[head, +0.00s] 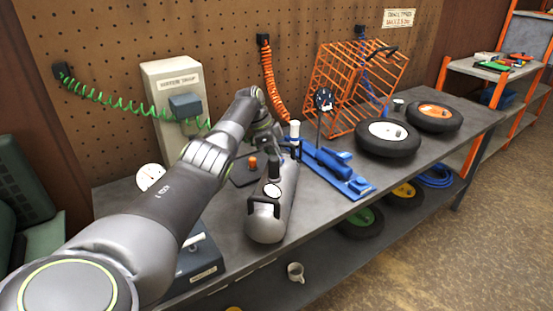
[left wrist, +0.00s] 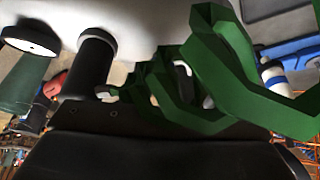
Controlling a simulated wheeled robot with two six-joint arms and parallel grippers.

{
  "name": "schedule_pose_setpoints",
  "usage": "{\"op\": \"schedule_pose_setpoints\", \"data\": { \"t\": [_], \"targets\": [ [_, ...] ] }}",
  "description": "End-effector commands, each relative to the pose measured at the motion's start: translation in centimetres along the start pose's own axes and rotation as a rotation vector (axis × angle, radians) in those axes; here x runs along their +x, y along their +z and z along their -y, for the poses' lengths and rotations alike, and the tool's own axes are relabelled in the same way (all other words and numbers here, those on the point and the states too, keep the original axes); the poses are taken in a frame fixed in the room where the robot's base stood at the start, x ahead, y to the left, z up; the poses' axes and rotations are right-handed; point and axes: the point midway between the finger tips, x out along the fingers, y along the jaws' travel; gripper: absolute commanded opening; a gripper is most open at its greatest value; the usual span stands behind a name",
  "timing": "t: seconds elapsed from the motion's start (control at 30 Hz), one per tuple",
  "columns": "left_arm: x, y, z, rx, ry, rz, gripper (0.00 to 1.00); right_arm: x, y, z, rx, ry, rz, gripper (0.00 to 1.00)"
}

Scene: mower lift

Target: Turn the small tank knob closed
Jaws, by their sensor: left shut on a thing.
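The small grey tank (head: 267,222) lies lengthwise on the bench in the head view, with a white-faced gauge and a black part (head: 275,169) toward its far end. My left arm reaches across from the left, and its left gripper (head: 272,148) is at that far end. In the left wrist view, the green fingers (left wrist: 180,95) of my left gripper are shut. The tank knob itself is hidden at the fingers, so its turn position cannot be seen. My right gripper is in neither view.
A blue tool (head: 330,165) lies just right of the tank, with an orange wire cage (head: 350,85) behind it. Two wheels (head: 388,137) sit farther right. A beige box (head: 174,92) stands at the back wall. A mug (head: 295,271) is on the lower shelf.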

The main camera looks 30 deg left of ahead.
Motion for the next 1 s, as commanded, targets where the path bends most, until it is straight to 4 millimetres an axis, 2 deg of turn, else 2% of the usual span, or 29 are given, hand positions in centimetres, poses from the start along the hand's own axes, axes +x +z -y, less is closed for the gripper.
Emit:
{"op": "schedule_pose_setpoints", "data": {
  "t": [0.37, 0.4, 0.53, 0.83, 1.0],
  "targets": [
    [-0.2, -0.1, 0.1, 0.005, -0.002, 0.000, 0.05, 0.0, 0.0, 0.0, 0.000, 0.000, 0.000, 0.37],
    [-0.2, -0.1, 0.1, 0.005, -0.002, 0.000, 0.33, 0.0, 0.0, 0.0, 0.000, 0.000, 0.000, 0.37],
    [-0.1, -0.1, 0.1, 0.004, -0.002, 0.000, 0.49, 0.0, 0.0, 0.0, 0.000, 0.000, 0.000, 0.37],
    [-0.2, 0.0, 0.0, 0.003, 0.000, 0.000, 0.49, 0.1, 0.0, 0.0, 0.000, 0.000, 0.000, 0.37],
    [-1.8, 0.0, 0.1, 0.005, -0.003, -0.001, 0.49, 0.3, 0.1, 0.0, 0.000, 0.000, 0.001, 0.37]
  ]
}}
